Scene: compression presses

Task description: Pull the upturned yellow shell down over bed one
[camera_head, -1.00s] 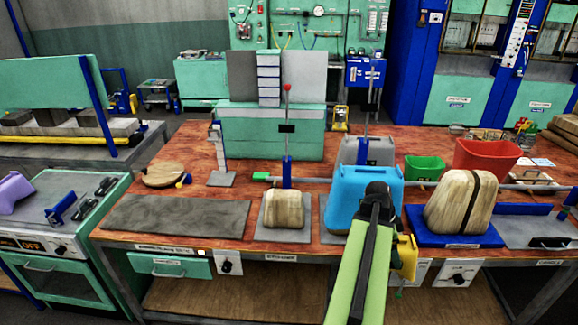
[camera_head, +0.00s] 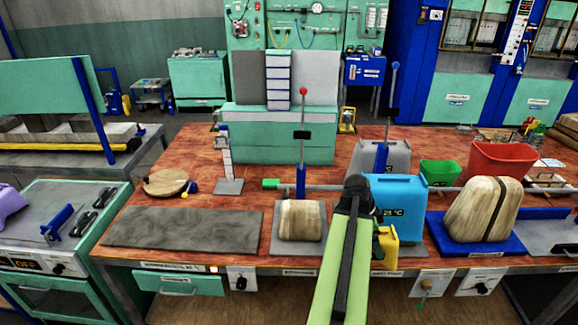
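No upturned yellow shell can be made out. A small yellow piece (camera_head: 386,247) shows just right of my green arm; it seems to move with the arm, and I cannot tell what it is. My arm crosses the bench front, and my gripper's fingers are not visible. A blue shell (camera_head: 402,205) marked 25 °C sits on the bench behind the arm, its left part hidden. At right a dark-banded wooden block (camera_head: 480,212) sits on a blue base (camera_head: 455,243). I cannot tell which is bed one.
A red-knobbed lever (camera_head: 302,135) and a blue-knobbed lever (camera_head: 392,100) rise behind the blocks. A red bin (camera_head: 500,162) and green bin (camera_head: 440,172) stand at the back right. A flat grey slab (camera_head: 180,228) covers the left bench.

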